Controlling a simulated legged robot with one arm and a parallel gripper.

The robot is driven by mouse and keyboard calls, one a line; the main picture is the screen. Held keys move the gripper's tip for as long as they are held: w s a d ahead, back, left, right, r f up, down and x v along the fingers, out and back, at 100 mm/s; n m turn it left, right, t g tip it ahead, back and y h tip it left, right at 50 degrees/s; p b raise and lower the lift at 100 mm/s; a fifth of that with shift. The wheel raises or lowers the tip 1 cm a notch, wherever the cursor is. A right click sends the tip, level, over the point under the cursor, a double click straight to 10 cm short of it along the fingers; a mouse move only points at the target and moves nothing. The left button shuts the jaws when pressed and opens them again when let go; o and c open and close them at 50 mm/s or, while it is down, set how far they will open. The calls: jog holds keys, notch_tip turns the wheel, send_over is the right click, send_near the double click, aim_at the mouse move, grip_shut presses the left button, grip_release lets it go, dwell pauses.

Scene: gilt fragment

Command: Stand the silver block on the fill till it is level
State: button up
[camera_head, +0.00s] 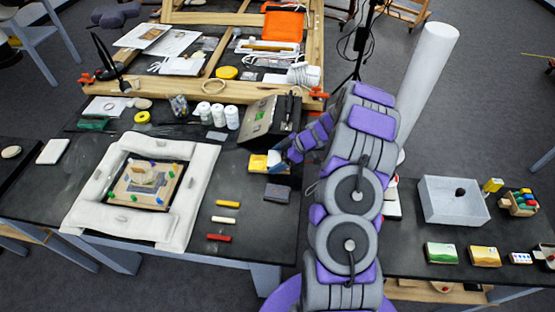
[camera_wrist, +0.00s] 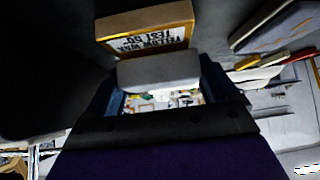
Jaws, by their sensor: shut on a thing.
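My gripper (camera_head: 283,160) is right of the table's middle in the head view, beside a yellow box. In the wrist view my gripper (camera_wrist: 160,82) is shut on the silver block (camera_wrist: 158,70), a pale grey, rounded block lying across between the blue fingers. In the head view a small part of the silver block (camera_head: 274,158) shows at the fingers. The gilt fragment (camera_head: 147,184) lies inside a white padded frame (camera_head: 195,195) to the left, with small green and blue pieces around it. The fill cannot be made out clearly on it.
The yellow labelled box (camera_head: 257,163) is close to my gripper; its lettering shows in the wrist view (camera_wrist: 150,40). A dark grey block (camera_head: 277,193) lies nearer. Yellow, white and red sticks (camera_head: 219,237) lie right of the frame. A dark case (camera_head: 270,120) stands behind.

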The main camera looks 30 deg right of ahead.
jog(key=shift+d+f, duration=0.2)
jog(key=shift+d, duration=0.2)
jog(key=o, duration=1.1)
jog(key=shift+d, duration=0.1)
jog(key=shift+o, duration=0.2)
jog(key=shift+a, duration=0.2)
jog(key=shift+r, duration=0.15)
